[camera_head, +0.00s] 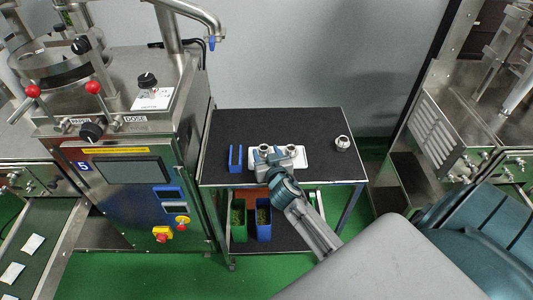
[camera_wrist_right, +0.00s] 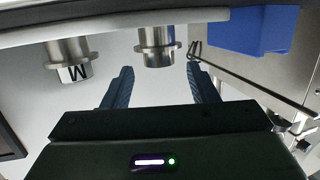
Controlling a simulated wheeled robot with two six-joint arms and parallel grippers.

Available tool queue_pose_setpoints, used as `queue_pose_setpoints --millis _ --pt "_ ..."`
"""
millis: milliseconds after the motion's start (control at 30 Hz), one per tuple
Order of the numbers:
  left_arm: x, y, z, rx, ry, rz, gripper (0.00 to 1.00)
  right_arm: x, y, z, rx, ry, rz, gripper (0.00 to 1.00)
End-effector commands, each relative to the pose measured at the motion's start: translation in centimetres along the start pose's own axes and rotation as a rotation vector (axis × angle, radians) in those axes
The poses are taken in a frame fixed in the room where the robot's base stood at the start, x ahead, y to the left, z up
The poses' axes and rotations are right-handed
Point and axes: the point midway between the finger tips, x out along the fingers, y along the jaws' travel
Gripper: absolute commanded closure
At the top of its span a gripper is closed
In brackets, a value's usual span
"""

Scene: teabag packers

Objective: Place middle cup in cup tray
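The white cup tray (camera_head: 301,160) lies on the black table, with two metal cups standing on it. The left one (camera_head: 263,149) appears in the right wrist view (camera_wrist_right: 157,42), lined up between the fingertips. The right one (camera_head: 291,149) appears at the left of that view (camera_wrist_right: 68,60), with a dark letter like an M on its end. A third metal cup (camera_head: 342,143) stands on the table right of the tray. My right gripper (camera_head: 270,164) is open and empty at the tray's front edge; no finger clearly touches a cup. My left gripper is out of view.
A blue holder (camera_head: 235,158) stands just left of the tray. Green (camera_head: 239,222) and blue (camera_head: 264,222) bins sit below the tabletop. A machine (camera_head: 128,185) borders the table on the left. The tabletop's back (camera_head: 270,122) is clear.

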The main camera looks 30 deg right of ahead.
Motion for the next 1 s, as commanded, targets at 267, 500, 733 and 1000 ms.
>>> queue_pose_setpoints --millis 267,500,733,1000 --pt "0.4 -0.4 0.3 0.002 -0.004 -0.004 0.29 -1.1 0.0 0.2 0.000 0.000 0.000 0.47" --pt "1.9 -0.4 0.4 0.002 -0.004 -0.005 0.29 -5.8 0.0 0.4 0.001 0.000 -0.001 0.47" --pt "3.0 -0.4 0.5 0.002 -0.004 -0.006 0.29 -10.1 0.0 0.2 0.001 0.001 0.000 0.47" --pt "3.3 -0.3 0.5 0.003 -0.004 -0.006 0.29 -12.0 0.0 0.0 0.001 0.001 0.001 0.47"
